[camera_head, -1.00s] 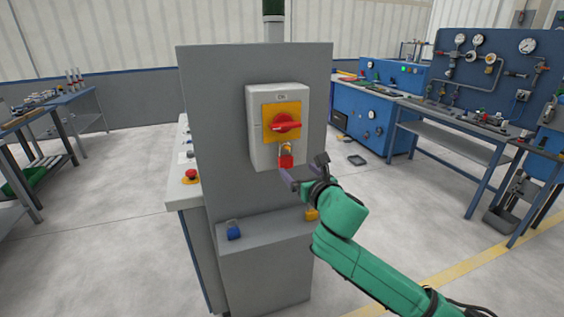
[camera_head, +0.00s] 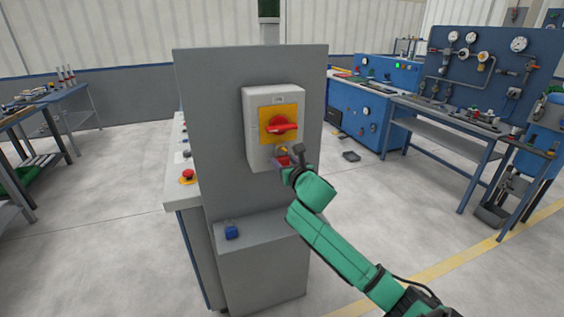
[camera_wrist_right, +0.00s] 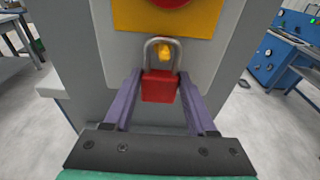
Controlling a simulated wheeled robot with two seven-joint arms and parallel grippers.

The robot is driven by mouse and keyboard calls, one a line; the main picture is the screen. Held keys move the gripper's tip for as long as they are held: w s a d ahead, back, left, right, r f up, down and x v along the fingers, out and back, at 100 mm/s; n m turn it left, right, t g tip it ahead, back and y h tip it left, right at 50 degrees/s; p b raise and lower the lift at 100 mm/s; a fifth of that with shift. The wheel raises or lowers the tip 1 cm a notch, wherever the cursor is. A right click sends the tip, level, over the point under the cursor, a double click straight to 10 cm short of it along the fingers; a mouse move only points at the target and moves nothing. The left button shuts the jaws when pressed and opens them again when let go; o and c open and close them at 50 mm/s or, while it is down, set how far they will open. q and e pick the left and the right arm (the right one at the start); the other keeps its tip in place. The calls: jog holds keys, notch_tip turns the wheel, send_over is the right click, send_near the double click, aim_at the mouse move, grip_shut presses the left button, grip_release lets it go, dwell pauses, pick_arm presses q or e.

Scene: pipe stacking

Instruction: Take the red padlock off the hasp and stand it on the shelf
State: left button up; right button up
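The red padlock (camera_head: 283,160) hangs on the yellow hasp below the switch. In the right wrist view the padlock body (camera_wrist_right: 160,87) is upright, and its grey shackle passes around the yellow hasp (camera_wrist_right: 165,52). My right gripper (camera_head: 287,163) has reached it. Its two purple fingers lie on either side of the body, with narrow gaps visible beside its lower part, so it looks open around the padlock. The shelf (camera_head: 262,238) is the grey ledge lower on the cabinet, under my right arm. My left gripper is out of view.
A blue padlock (camera_head: 231,231) stands on the left part of the shelf. The switch box (camera_head: 256,108) with its red handle (camera_head: 282,127) is just above my gripper. My right forearm covers the shelf's right end. The middle of the shelf looks clear.

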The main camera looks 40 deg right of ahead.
grip_shut()
jog(key=shift+r, duration=0.45)
jog(key=shift+s+r+b, duration=0.15)
jog(key=shift+s+b, duration=0.05)
jog(key=shift+b, duration=0.1)
jog(key=f+p+v, duration=0.2)
jog(key=p+v, duration=0.2)
jog(key=v, duration=1.3)
jog(key=shift+s+a, duration=0.2)
jog(key=shift+s, duration=0.1)
jog(key=shift+f+p, duration=0.1)
jog(key=shift+p, duration=0.25)
